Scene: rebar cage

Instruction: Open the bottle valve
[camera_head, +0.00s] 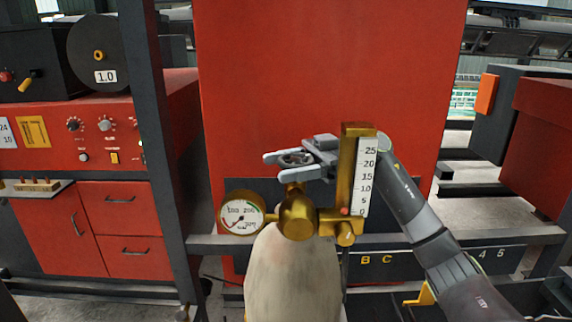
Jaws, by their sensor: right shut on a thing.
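The pale gas bottle (293,282) stands upright at the bottom centre. A brass regulator body (297,215) sits at its top, with a round pressure gauge (242,213) on its left and a brass flow meter with a white scale (366,177) on its right. The dark round bottle valve (296,159) is above the brass body. My right gripper (280,167) comes in from the right behind the flow meter, its two grey fingers shut on the valve from either side. The flow meter hides part of my wrist. My left gripper is out of view.
A large red cabinet (330,70) stands right behind the bottle. A dark upright post (160,140) and a red welding machine (75,140) with a wire spool (98,52) are at left. Dark rails (500,238) cross at lower right.

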